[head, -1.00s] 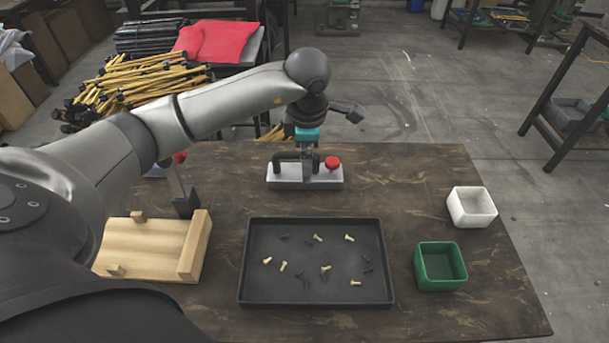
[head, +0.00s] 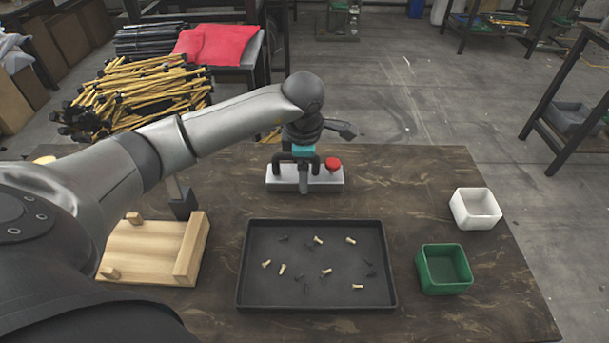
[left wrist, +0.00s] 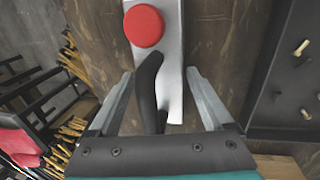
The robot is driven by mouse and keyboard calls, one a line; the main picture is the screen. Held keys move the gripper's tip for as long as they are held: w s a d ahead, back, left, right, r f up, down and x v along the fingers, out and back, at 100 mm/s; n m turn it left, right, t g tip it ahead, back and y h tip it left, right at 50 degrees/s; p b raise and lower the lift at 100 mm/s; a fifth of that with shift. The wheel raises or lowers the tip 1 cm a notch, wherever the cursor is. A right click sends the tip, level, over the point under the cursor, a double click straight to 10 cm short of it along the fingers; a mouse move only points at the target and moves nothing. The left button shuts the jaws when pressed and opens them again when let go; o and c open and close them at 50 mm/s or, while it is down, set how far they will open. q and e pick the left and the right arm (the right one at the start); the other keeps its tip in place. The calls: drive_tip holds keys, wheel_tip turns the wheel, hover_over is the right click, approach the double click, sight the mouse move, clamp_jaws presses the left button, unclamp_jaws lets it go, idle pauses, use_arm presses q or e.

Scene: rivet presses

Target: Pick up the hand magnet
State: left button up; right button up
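The hand magnet (head: 318,183) is a pale metal bar with a black arched handle and a red knob (head: 333,164). It stands at the far middle of the table. My left gripper (head: 304,186) is over it, with a finger in front of the bar in the head view. In the left wrist view the gripper (left wrist: 160,88) is open, with one finger on each side of the black handle (left wrist: 149,88). The red knob lies beyond the fingertips there. My right gripper is not in view.
A black tray (head: 316,299) with light and dark rivets is at the near middle. A green bin (head: 443,286) and a white bin (head: 475,222) stand to the right. A wooden fixture (head: 143,251) is at the left. Table between tray and magnet is clear.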

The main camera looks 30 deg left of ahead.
use_arm(q)
clamp_jaws()
idle(0.5)
drive_tip(key=shift+w, duration=0.1)
